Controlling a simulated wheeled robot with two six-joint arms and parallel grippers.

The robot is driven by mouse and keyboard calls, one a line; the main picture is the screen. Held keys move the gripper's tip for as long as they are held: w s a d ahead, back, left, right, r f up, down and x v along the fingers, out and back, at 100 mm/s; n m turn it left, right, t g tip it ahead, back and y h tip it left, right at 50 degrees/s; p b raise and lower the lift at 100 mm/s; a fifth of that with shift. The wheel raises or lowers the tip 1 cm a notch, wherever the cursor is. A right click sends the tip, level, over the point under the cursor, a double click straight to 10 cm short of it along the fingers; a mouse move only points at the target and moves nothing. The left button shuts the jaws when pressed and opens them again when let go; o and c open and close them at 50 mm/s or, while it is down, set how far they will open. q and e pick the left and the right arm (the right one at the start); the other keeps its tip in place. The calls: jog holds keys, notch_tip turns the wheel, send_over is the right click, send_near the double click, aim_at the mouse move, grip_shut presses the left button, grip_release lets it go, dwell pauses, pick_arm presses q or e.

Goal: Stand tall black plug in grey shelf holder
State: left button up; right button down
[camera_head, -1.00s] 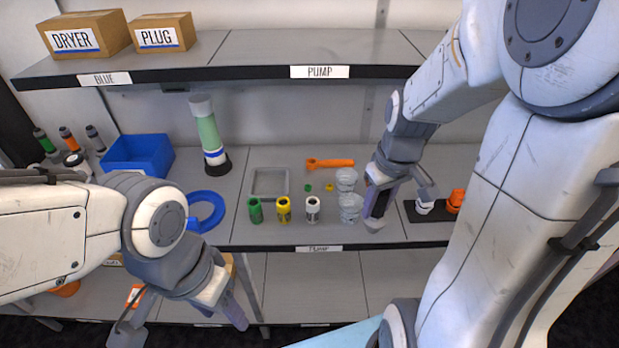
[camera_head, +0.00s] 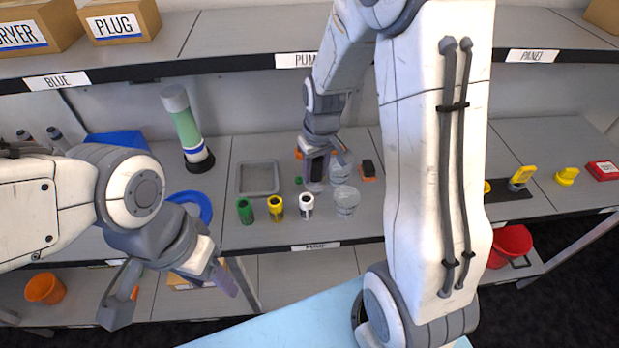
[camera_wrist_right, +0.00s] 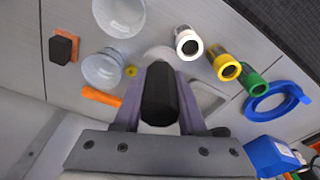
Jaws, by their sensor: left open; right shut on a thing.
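My right gripper (camera_head: 317,180) is shut on the tall black plug (camera_head: 316,166). In the right wrist view the dark plug (camera_wrist_right: 160,94) lies between the purple-grey fingers (camera_wrist_right: 158,100), with a pale rounded shape just past its far end. I cannot tell whether it touches the shelf. A grey square frame-like tray (camera_head: 258,194) lies on the shelf to the left of the plug; it may be the holder. It also shows in the right wrist view (camera_wrist_right: 219,101), partly hidden by a finger. My left gripper (camera_head: 170,292) is open and empty, in front of the shelf edge.
Two clear cups (camera_head: 345,202) stand close beside the right gripper. White (camera_head: 307,204), yellow (camera_head: 277,207) and green (camera_head: 245,211) cylinders line the front. An orange tool (camera_wrist_right: 101,97) is partly hidden. A blue ring (camera_head: 192,205) and green column (camera_head: 187,128) are left. A black block (camera_head: 368,167) sits right.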

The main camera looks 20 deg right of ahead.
jog(key=shift+w+a+f, duration=0.45)
jog(key=shift+w+f, duration=0.05)
jog(key=shift+w, duration=0.2)
jog(key=shift+f+p, duration=0.3)
jog(key=shift+f, duration=1.7)
jog(key=shift+f, duration=0.15)
jog(key=shift+c, duration=2.4)
grip_release()
